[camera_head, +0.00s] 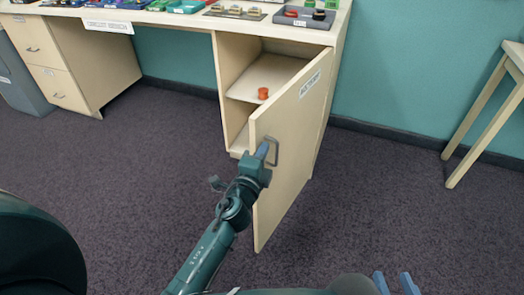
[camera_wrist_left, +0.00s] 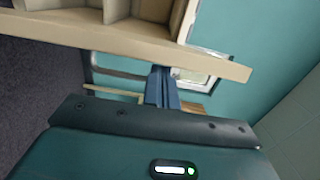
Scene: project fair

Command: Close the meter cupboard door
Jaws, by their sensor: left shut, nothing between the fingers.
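The meter cupboard door (camera_head: 290,155) stands well open, swung out from the pale wooden cupboard under the bench. It carries a small white label and a grey bar handle (camera_head: 273,151). My left gripper (camera_head: 262,150) is shut and empty, with its blue fingertips at the door face beside the handle; I cannot tell whether they touch. In the left wrist view the blue fingers (camera_wrist_left: 162,88) are together, just below a pale wooden edge (camera_wrist_left: 110,40). My right gripper (camera_head: 397,284) is at the bottom right, its fingers apart, with nothing seen between them.
An orange-red spool (camera_head: 263,93) stands on the cupboard shelf (camera_head: 262,78), clear of the door. The bench top (camera_head: 190,17) holds several small items and trays. A drawer unit (camera_head: 45,55) is at the left and a wooden table (camera_head: 493,105) at the right. The carpet between is clear.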

